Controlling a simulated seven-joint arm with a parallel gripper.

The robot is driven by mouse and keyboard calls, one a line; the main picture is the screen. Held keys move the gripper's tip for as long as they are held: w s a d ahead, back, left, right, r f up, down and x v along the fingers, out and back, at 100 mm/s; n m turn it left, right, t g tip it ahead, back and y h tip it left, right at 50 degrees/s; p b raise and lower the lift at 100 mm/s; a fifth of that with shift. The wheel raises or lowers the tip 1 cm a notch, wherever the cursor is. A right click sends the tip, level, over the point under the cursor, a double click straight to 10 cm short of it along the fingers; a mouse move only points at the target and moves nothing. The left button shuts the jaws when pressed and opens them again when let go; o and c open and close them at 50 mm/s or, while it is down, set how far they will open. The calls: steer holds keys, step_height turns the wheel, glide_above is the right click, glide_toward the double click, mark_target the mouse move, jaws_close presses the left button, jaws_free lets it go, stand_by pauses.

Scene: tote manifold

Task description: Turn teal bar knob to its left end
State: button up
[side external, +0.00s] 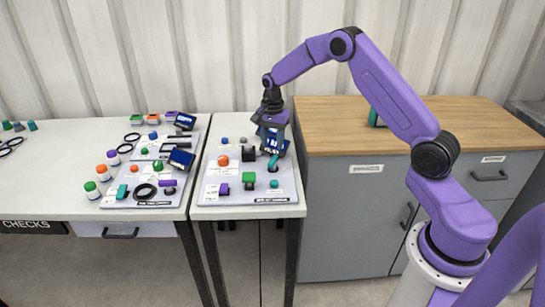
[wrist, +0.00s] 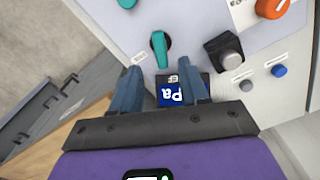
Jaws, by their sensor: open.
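The teal bar knob (wrist: 159,50) shows in the wrist view just beyond my fingertips, its bar pointing roughly up and down the picture. In the side external view the teal bar knob (side external: 273,162) sits on the right part of the right-hand panel, just below my gripper (side external: 271,146). In the wrist view my gripper (wrist: 160,76) is open and empty, with its two blue-grey fingers apart on either side of a small display marked "Pa" (wrist: 172,98). The fingers appear clear of the knob; their height above the panel is hard to tell.
A black block with a grey button (wrist: 226,54) stands right of the knob. An orange dial (wrist: 272,6), a blue button (wrist: 279,71) and another teal control (wrist: 127,3) are nearby. A second panel full of controls (side external: 115,203) lies left. A wooden-topped cabinet (side external: 450,118) stands right.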

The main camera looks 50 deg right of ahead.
mark_target(272, 160)
step_height(272, 160, down, 7)
steer(key=shift+r, duration=0.1)
stand_by(0.3)
jaws_close()
